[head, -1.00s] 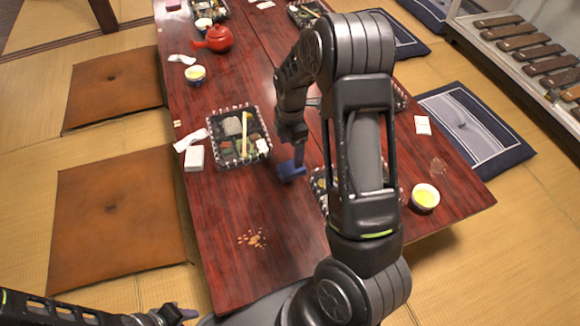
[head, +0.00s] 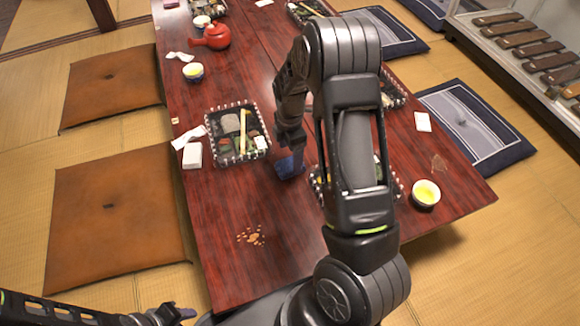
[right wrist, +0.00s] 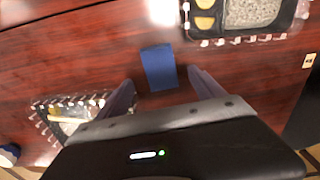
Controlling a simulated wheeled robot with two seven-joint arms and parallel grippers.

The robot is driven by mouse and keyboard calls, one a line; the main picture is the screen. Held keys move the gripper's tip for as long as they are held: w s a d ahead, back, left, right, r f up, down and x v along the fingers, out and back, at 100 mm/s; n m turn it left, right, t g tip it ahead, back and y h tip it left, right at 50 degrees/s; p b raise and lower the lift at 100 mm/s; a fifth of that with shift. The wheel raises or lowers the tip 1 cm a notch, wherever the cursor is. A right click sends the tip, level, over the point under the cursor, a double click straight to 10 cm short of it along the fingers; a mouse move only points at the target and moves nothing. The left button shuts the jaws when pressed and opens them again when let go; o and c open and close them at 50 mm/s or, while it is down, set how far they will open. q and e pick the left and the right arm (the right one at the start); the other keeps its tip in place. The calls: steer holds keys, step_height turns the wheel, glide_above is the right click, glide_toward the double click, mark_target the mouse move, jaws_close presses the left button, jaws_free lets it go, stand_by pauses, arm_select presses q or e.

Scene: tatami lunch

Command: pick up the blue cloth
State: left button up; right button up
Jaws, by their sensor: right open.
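The blue cloth (head: 289,167) lies on the dark red table between two lunch trays, a small folded-looking piece. It also shows in the right wrist view (right wrist: 158,67), flat on the wood, between and just beyond the fingertips. My right gripper (head: 292,148) is pointed down over the cloth, partly covering it in the head view. In the right wrist view its fingers (right wrist: 161,80) are apart with nothing held between them. My left gripper (head: 172,314) is at the bottom left, away from the table's items; its finger opening is unclear.
A lunch tray (head: 212,152) stands left of the cloth; another is partly hidden behind my right arm. A cup (head: 426,194), a white packet (head: 192,156), crumbs (head: 251,237) and a red teapot (head: 217,36) are on the table (head: 230,205). The near table area is mostly bare.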

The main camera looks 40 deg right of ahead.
mark_target(290, 163)
step_height(290, 163, down, 4)
steer(key=shift+f+b, duration=0.1)
steer(key=shift+b, duration=0.55)
steer(key=c, duration=1.4)
steer(key=shift+c, duration=0.2)
step_height(290, 163, up, 10)
steer(key=p, duration=0.3)
